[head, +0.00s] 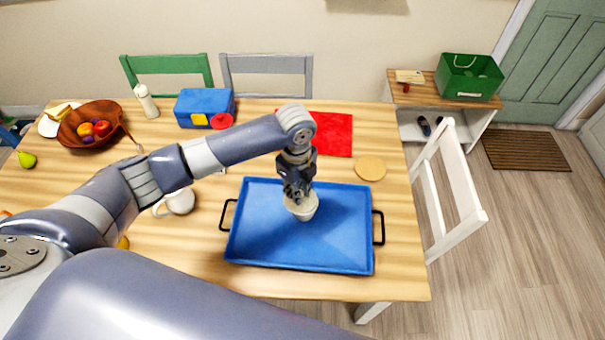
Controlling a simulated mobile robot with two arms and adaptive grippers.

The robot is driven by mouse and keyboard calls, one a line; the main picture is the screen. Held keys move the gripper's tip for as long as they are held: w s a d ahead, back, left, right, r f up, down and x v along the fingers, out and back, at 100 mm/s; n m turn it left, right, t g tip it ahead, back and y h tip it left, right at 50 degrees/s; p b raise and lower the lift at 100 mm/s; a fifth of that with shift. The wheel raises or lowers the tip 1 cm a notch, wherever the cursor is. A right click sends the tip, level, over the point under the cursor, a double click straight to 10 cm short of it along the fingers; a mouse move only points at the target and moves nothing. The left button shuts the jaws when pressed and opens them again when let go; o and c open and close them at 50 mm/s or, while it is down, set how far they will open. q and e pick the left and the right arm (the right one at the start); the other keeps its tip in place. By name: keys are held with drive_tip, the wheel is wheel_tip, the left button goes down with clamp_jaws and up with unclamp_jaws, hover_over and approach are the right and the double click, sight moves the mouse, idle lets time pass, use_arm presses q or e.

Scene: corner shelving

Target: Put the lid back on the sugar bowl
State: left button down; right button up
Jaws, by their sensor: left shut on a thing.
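The sugar bowl (305,214) is a small off-white bowl standing upright on the blue tray (345,250). My left gripper (298,196) comes down from above and is shut at the top of the bowl, on what looks like its pale lid. The fingers and wrist hide most of the lid. I cannot tell whether the lid rests fully on the rim or is just above it. My right gripper is not in view.
A white teapot or jug (181,202) stands left of the tray. A tan round mat (370,168) and red cloth (333,134) lie behind it. A blue box (204,105), fruit bowl (90,137) and white bottle (146,102) stand at the back left. The tray's right side is clear.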

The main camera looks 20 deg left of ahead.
sight(303, 192)
use_arm(q)
drive_tip(key=w+m, duration=0.1)
drive_tip(key=w+r+m, duration=0.1)
drive_tip(key=m, duration=0.1)
drive_tip(key=shift+w+d+m+p, duration=0.15)
drive_tip(key=shift+w+m+p, duration=0.05)
drive_tip(key=shift+m+p, duration=0.15)
drive_tip(key=shift+w+m, duration=0.25)
drive_tip(key=shift+m, duration=0.2)
drive_tip(key=shift+f+b, duration=0.9)
wheel_tip(303, 192, down, 3)
drive_tip(key=b, duration=0.3)
drive_tip(key=shift+f+b, duration=0.35)
drive_tip(key=shift+f, duration=0.45)
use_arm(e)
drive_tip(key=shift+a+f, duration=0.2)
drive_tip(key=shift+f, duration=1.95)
use_arm(q)
drive_tip(key=shift+p, duration=0.55)
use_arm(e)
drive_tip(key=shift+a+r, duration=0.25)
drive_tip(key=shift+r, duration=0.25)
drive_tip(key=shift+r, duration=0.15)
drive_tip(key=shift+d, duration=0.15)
